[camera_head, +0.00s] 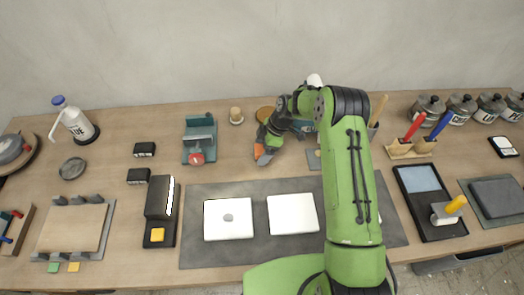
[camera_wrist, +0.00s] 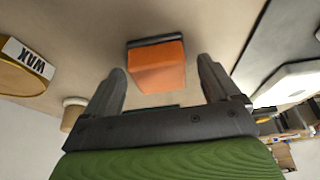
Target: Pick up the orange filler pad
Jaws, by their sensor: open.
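The orange filler pad (camera_wrist: 157,68) shows in the wrist view as an orange block with a dark strip along its far edge. It lies on the wooden table, ahead of and between my gripper's fingers. In the head view the orange pad (camera_head: 260,151) is a small orange patch just at my gripper's tip. My gripper (camera_wrist: 162,88) is open, with a dark finger on either side of the pad's near end and gaps to both. In the head view my gripper (camera_head: 266,142) is partly hidden by its own wrist, so contact there cannot be told.
A teal device with a red knob (camera_head: 198,142) stands left of the pad. A grey mat (camera_head: 258,188) with two white plates lies in front. Bare table lies between the device and pad.

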